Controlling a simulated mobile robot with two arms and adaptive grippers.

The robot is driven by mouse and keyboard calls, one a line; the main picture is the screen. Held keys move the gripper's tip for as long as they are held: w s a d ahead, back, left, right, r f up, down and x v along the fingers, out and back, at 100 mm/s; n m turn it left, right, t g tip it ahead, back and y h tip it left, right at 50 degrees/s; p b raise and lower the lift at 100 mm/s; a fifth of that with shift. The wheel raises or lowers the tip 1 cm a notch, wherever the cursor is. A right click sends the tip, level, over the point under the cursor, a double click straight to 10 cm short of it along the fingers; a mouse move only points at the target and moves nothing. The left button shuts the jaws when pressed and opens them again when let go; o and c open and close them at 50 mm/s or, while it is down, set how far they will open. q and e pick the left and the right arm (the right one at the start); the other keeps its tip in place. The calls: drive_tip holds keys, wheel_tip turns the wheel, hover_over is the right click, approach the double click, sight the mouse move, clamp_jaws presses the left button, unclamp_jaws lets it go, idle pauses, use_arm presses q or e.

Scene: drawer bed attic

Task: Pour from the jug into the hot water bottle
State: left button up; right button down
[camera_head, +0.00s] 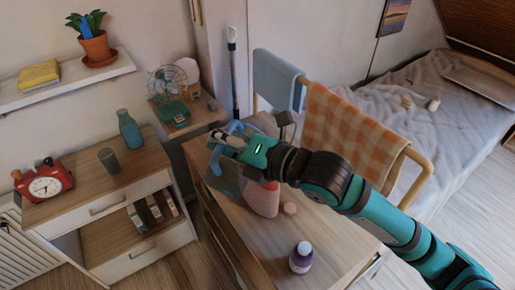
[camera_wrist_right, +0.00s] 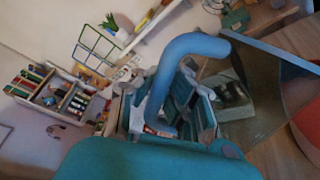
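The jug (camera_head: 226,180) is see-through and greyish with a blue handle, at the left end of the near wooden chest top. My right gripper (camera_head: 226,141) is at its handle, fingers closed around it. In the right wrist view the blue handle (camera_wrist_right: 192,46) runs between the fingers of the gripper (camera_wrist_right: 168,112), with the clear jug body (camera_wrist_right: 262,85) to the right. I cannot tell whether the jug touches the chest. The red-pink hot water bottle (camera_head: 263,199) stands just right of the jug, partly behind my arm; its edge shows in the wrist view (camera_wrist_right: 309,132). Its opening is hidden.
A small pinkish round piece (camera_head: 290,208) and a purple bottle with white cap (camera_head: 300,258) are on the chest top (camera_head: 265,240). A towel rack with an orange checked cloth (camera_head: 345,130) stands behind my arm.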

drive_tip(key=s+a+f+n+t+b, duration=0.1)
drive_tip(key=s+a+f+n+b, duration=0.1)
drive_tip(key=s+f+n+b, duration=0.2)
drive_tip(key=s+a+f+n+t+b, duration=0.1)
drive_tip(key=s+f+n+b, duration=0.3)
drive_tip(key=f, duration=0.9)
drive_tip(key=shift+s+a+n+y+b, duration=0.35)
drive_tip(key=shift+a+n+b, duration=0.45)
drive_tip(key=shift+n+b, duration=1.4)
drive_tip(key=shift+m+b, duration=0.3)
drive_tip(key=shift+w, duration=0.1)
